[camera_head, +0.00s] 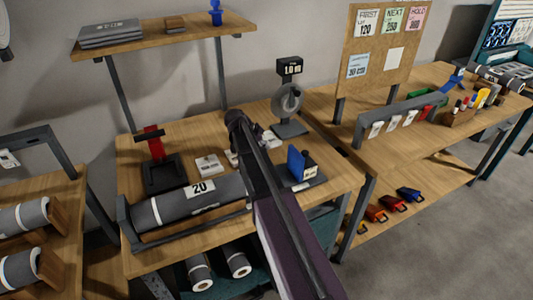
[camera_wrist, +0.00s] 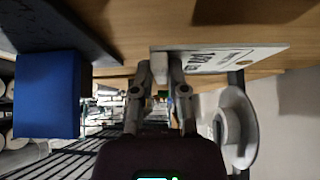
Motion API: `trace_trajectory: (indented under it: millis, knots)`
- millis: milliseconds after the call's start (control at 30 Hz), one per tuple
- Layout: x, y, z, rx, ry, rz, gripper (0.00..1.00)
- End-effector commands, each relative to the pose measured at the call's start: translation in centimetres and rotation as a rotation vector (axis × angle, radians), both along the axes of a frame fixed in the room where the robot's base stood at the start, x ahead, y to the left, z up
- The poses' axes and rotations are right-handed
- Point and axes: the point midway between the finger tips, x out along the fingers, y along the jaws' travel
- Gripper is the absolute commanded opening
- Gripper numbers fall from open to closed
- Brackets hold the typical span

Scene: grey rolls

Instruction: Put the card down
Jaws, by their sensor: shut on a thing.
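My gripper (camera_wrist: 160,75) is shut on a white card (camera_wrist: 232,60) with dark print in the wrist view. The card sticks out to the right of the fingertips, and the wooden bench top (camera_wrist: 180,20) shows behind it. In the head view my arm reaches over the middle bench and hides most of the gripper. Small white pieces show beside the arm there, but I cannot tell which is the held card. A white card or block (camera_head: 208,166) lies on the bench left of the arm.
A grey roll marked 20 (camera_head: 199,187) lies in a cradle along the bench front. A red-and-black stand (camera_head: 154,146) is at left. A blue block (camera_head: 296,164) on a dark base is right of the arm. A stand with a display (camera_head: 289,67) and grey disc is behind.

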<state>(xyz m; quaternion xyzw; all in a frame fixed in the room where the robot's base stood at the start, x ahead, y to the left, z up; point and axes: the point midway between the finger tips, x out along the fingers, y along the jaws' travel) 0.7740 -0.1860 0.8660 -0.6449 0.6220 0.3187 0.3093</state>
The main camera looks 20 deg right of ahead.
Motion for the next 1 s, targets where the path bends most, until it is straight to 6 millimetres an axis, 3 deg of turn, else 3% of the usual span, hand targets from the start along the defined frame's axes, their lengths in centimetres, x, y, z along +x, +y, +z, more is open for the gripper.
trace_trajectory:
  millis: [267,700,1000]
  knots:
    - [0.0,0.0,-0.4,0.000,0.000,0.000,0.00]
    - [0.0,0.1,-3.6,0.000,0.000,0.001,0.00]
    - [0.0,0.1,-3.7,0.000,0.000,0.001,0.00]
